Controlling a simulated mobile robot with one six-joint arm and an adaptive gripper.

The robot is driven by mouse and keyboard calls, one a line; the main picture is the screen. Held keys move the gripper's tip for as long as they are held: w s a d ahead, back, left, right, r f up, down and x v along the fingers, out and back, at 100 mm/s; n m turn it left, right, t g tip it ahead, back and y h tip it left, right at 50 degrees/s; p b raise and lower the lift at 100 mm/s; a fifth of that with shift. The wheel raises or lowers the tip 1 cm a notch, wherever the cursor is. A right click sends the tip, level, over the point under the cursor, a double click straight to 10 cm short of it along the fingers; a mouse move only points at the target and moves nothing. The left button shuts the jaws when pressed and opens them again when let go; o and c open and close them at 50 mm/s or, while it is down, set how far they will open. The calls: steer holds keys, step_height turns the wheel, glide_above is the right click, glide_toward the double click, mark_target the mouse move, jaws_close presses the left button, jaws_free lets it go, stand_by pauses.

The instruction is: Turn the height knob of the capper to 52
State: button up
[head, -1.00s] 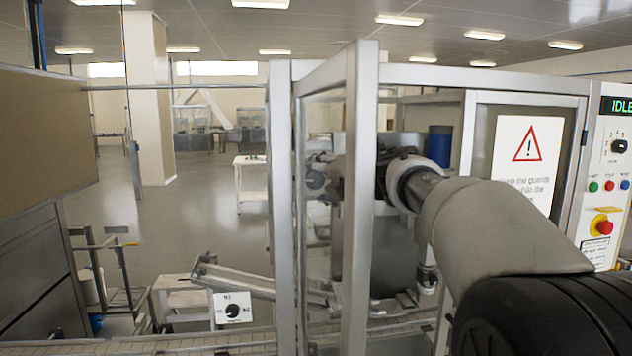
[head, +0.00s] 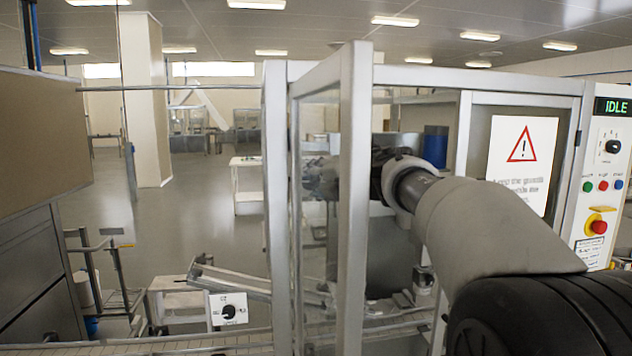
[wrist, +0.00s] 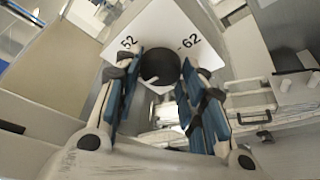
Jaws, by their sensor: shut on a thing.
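In the wrist view the black round height knob (wrist: 160,66) sits on a white dial plate (wrist: 160,27). The plate shows the number 52 to the upper left of the knob and 62 to the upper right. A short pale mark shows low on the knob; I cannot tell its exact reading. My gripper (wrist: 161,68) has its blue-padded fingers on both sides of the knob and is shut on it. In the head view my gripper (head: 322,178) is partly hidden behind a post of the capper's guard frame (head: 354,200), and the knob cannot be made out.
A control panel reading IDLE (head: 611,106) with a red stop button (head: 599,227) is at the right. A warning sign (head: 522,158) hangs on the guard. A conveyor (head: 150,348) runs along the bottom, with another small dial plate (head: 229,308) above it. Open floor lies left of the frame.

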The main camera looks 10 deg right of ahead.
steer(key=shift+m, duration=0.3)
steer(key=shift+f+m+t+y+b, duration=0.2)
steer(key=shift+m+t+b, duration=0.75)
steer(key=shift+m, duration=1.4)
steer(key=shift+f+m+t+y+b, duration=0.2)
steer(key=shift+m+t+b, duration=0.75)
steer(key=shift+m, duration=1.35)
steer(key=shift+f+m+t+y+b, duration=0.2)
steer(key=shift+m+t+b, duration=0.75)
steer(key=shift+m, duration=1.4)
steer(key=shift+g+b, duration=0.25)
steer(key=shift+b, duration=0.1)
steer(key=o, duration=1.1)
